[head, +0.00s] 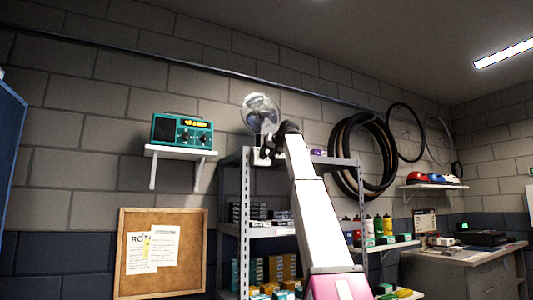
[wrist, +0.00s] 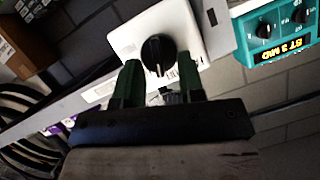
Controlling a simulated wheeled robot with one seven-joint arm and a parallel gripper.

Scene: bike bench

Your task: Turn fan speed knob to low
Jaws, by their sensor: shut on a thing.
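The fan (head: 260,113) stands on top of the metal shelf unit, its round cage facing out in the head view. In the wrist view its white base (wrist: 196,38) shows with the black fan speed knob (wrist: 158,53), which has a pale pointer line. My gripper (wrist: 158,68) has its green fingers on either side of the knob and is shut on it. In the head view my gripper (head: 268,151) is small and dark just below the fan cage, and the knob cannot be made out there.
A teal radio (head: 182,133) sits on a white wall shelf (head: 180,152) left of the fan; it also shows in the wrist view (wrist: 272,25). Tires (head: 362,155) hang on the wall to the right.

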